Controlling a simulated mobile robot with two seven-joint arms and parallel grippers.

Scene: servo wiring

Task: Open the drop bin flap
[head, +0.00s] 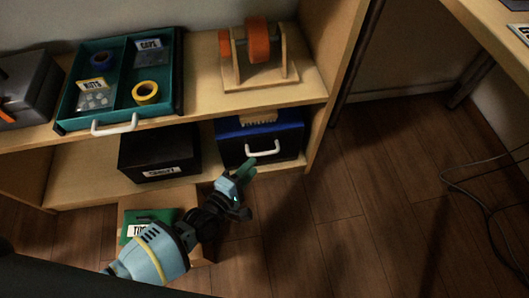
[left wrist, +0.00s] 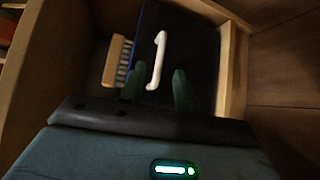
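The drop bin (head: 287,143) is a black box with a blue top on the lower shelf. Its dark front flap (left wrist: 197,45) carries a white bar handle (head: 263,148), and the flap looks closed. The handle also shows in the left wrist view (left wrist: 157,62), upright in the picture between the fingertips. My left gripper (head: 247,188) is in front of the bin, below the handle in the head view. Its green fingers are apart, with nothing held between them. In the left wrist view the gripper (left wrist: 158,88) points at the flap; contact with the handle cannot be told. My right gripper is out of view.
A brush (head: 258,117) lies on the bin's top. A black labelled box (head: 160,150) stands left of it. Above are a teal tray (head: 118,112) and a wooden holder with an orange roll (head: 258,75). A cardboard box (head: 130,213) sits on the floor.

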